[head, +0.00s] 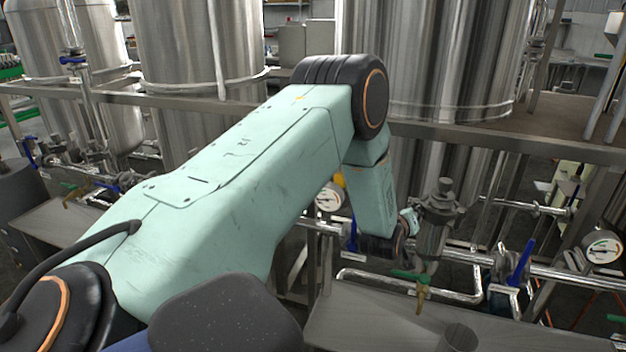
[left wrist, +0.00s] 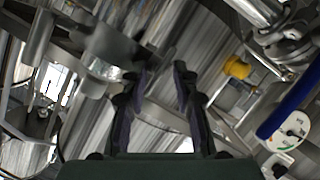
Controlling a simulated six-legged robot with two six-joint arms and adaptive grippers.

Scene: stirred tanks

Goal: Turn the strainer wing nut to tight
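The strainer (head: 433,235) is an upright grey metal housing on the pipework, right of centre in the head view. A small knob-like top (head: 445,186) sticks up from it; I cannot make out the wing nut's shape or how far it is turned. My left arm reaches across the head view and its wrist end is just left of the strainer. My left gripper (left wrist: 160,88) shows in the left wrist view with its two dark fingers apart and nothing held between them. A blurred grey metal part (left wrist: 105,50) is left of the fingers there. My right gripper is in neither view.
Steel tanks (head: 437,60) stand behind a horizontal metal rail (head: 540,145). A pressure gauge (head: 602,247) and a blue valve handle (head: 522,262) are right of the strainer. A green-handled valve (head: 411,276) is below it. A metal bench (head: 375,325) lies in front.

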